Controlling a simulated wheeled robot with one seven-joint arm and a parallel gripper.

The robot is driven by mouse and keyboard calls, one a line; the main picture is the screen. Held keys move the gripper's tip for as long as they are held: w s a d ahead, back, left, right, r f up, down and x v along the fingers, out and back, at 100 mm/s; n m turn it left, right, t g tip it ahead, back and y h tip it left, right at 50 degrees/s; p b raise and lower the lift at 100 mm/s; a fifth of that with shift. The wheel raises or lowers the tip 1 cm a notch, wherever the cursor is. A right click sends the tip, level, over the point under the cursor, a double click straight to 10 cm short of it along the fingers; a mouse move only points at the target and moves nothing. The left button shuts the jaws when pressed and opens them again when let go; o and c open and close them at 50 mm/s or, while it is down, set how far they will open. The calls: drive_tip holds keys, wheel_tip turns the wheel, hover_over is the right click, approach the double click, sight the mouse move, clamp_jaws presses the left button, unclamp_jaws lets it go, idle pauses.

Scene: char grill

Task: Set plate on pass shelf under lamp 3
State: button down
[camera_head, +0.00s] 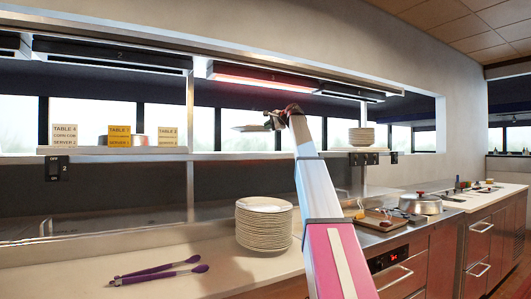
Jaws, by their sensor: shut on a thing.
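My gripper (277,119) is raised at the height of the pass window and is shut on a plate (249,128). The plate shows nearly edge-on, to the left of the gripper, and looks roughly level. It appears above the pass shelf (230,155), with a gap below it in the picture; its depth relative to the shelf is hard to tell. A heat lamp (270,78) glowing red hangs above the plate. Its number does not show. My arm hides part of the shelf to the right.
Table cards (119,136) stand on the shelf at left; a plate stack (361,137) stands at right. A post (190,115) rises left of the plate. Below, the counter holds another plate stack (264,223) and purple tongs (158,273). A pot (420,204) stands right.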

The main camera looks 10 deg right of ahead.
drive_tip(key=w+d+f, duration=0.1)
drive_tip(key=d+f, duration=0.1)
drive_tip(key=d, duration=0.1)
drive_tip(key=w+d+f, duration=0.1)
drive_tip(key=d+f, duration=0.1)
drive_tip(key=d, duration=0.1)
drive_tip(key=w+d+f, duration=0.2)
drive_tip(key=d, duration=0.2)
drive_tip(key=shift+w+d+f, duration=0.1)
drive_tip(key=shift+f, duration=0.1)
drive_tip(key=shift+d+f, duration=0.15)
drive_tip(key=shift+f, duration=1.95)
drive_tip(key=c, duration=1.3)
unclamp_jaws()
drive_tip(key=v, duration=1.2)
drive_tip(key=shift+f, duration=0.1)
